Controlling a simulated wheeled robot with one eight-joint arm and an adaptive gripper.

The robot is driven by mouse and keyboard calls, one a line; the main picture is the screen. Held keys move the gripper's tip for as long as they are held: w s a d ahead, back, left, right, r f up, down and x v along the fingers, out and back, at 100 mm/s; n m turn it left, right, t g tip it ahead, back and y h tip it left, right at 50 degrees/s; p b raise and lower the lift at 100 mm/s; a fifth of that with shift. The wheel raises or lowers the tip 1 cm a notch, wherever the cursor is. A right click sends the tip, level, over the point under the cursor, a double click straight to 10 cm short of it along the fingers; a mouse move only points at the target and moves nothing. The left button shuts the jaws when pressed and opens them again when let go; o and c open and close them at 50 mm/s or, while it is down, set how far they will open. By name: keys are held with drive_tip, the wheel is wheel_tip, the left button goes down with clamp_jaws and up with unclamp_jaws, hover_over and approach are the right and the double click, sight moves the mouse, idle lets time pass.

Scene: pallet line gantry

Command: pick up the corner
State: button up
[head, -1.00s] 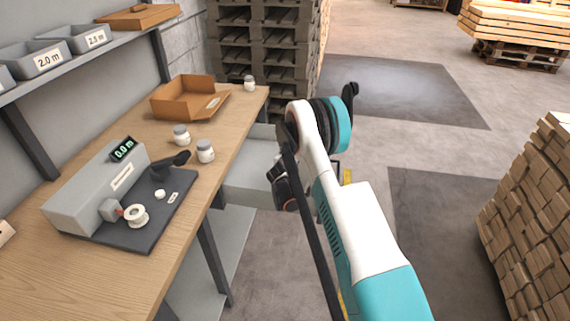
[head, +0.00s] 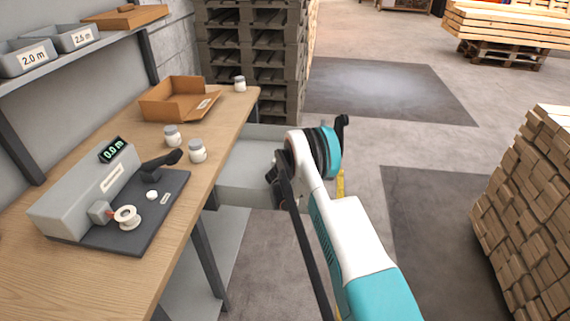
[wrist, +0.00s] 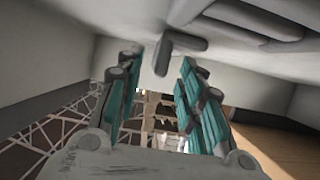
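In the wrist view, a dark grey L-shaped piece (wrist: 172,52), which looks like the corner, lies on a pale surface just ahead of my fingertips. My gripper (wrist: 158,72) is open, with its teal-padded fingers apart and nothing held between them. The piece appears close to the left finger; I cannot tell whether they touch. The corner and my fingertips are hidden there.
The wooden bench (head: 226,118) holds a cardboard box (head: 165,105), several white jars (head: 197,151) and a grey device on a dark board (head: 165,215). Dark pallets (head: 255,50) are stacked behind. Stacked wood (head: 525,195) stands at right. The floor between is open.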

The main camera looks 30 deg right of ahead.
clamp_jaws()
idle(0.3)
wheel_tip(320, 180, up, 20)
drive_tip(key=p, duration=0.6)
drive_tip(key=shift+p, duration=0.4)
